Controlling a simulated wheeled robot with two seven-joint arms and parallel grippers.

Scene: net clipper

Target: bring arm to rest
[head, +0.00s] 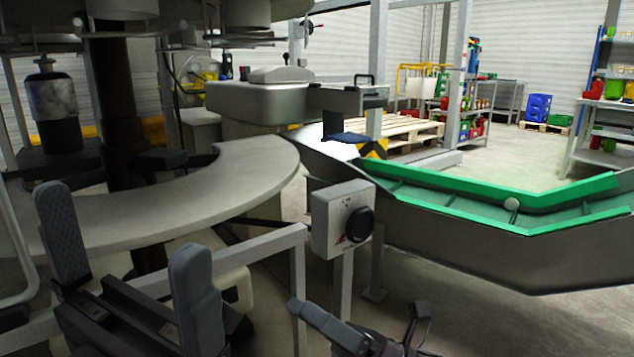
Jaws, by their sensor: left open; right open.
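My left gripper (130,262) is at the lower left, its two grey padded fingers wide apart with nothing between them. It appears in front of the curved grey ledge (225,183) of the machine. My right gripper (372,322) is low at the bottom middle, its fingers apart and nothing seen between them. It is below the control box (337,218) with the black round knob. Most of both arms is out of the picture.
A grey frame rail (270,241) and post stand close by the grippers. Pallets (405,132) and shelves (603,125) stand far behind. Open floor shows at bottom right.

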